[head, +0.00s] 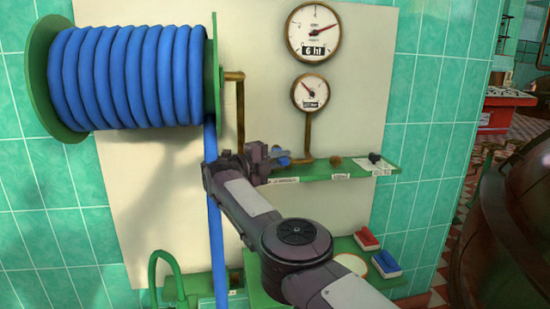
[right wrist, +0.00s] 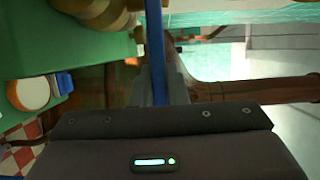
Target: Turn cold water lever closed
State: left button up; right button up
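The cold water lever (head: 282,153) is a blue handle at the left part of the green shelf on the wall panel. My right gripper (head: 268,157) is at this lever, reaching in from the lower right. In the right wrist view the blue lever (right wrist: 154,40) runs as a straight strip down between the fingers of my right gripper (right wrist: 160,88). The fingers sit close against both its sides. The gripper covers part of the lever and its valve in the head view. My left gripper is out of view.
A blue hose (head: 216,240) hangs from a reel (head: 130,78) left of my right gripper. Two gauges (head: 314,32) (head: 310,93) and copper pipes are above the green shelf (head: 345,169). A lower green shelf holds red and blue items (head: 386,263). A black knob (head: 375,157) stands farther right.

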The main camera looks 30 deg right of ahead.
jog(key=o, duration=0.4)
jog(key=shift+s+d+r, duration=0.15)
jog(key=shift+s+r, duration=0.05)
jog(key=shift+s, duration=0.05)
jog(key=shift+o, duration=0.2)
jog(key=shift+w+f, duration=0.1)
jog(key=shift+a, duration=0.4)
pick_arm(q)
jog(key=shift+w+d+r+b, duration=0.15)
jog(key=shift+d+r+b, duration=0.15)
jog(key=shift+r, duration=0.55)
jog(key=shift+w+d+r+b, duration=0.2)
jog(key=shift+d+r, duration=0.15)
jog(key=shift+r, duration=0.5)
pick_arm(e)
jog(key=a, duration=0.7)
jog(key=shift+s, duration=0.3)
jog(key=shift+a, duration=0.1)
